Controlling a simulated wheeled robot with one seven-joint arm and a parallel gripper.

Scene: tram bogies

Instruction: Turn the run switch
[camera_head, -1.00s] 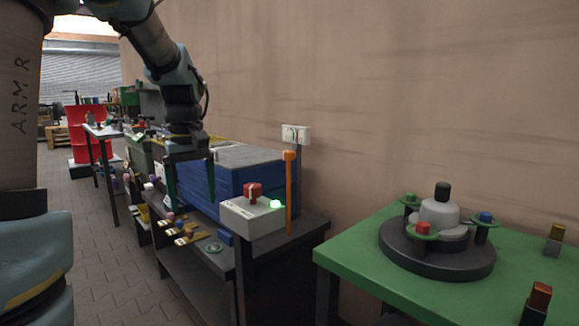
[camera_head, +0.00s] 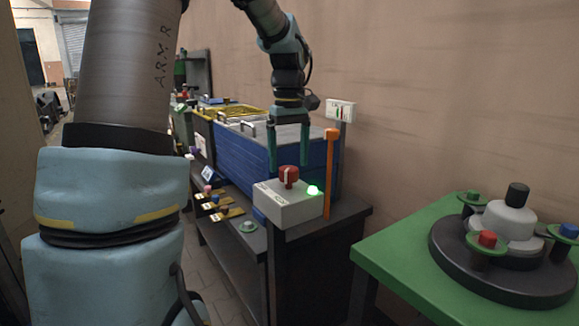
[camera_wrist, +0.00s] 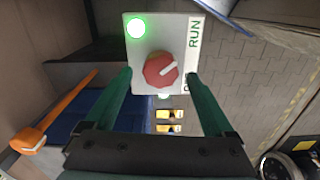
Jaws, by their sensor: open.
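The run switch is a red round knob (camera_head: 289,174) with a white pointer mark, on top of a pale grey box (camera_head: 287,204). A green lamp (camera_head: 313,190) glows beside it. In the wrist view the knob (camera_wrist: 161,70) shows from above, its mark slanting up and right. The word RUN is at the box's upper right; a second label is partly hidden by a finger. My gripper (camera_head: 288,167) points down over the knob. It is open, with one green finger on each side of the knob in the wrist view. I cannot tell whether they touch it.
An orange post (camera_head: 331,174) stands close behind the box. A blue bin (camera_head: 245,157) lies beyond it on the dark bench. A green table (camera_head: 400,257) with a dark round turntable (camera_head: 455,265) is at the right. The wall runs behind.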

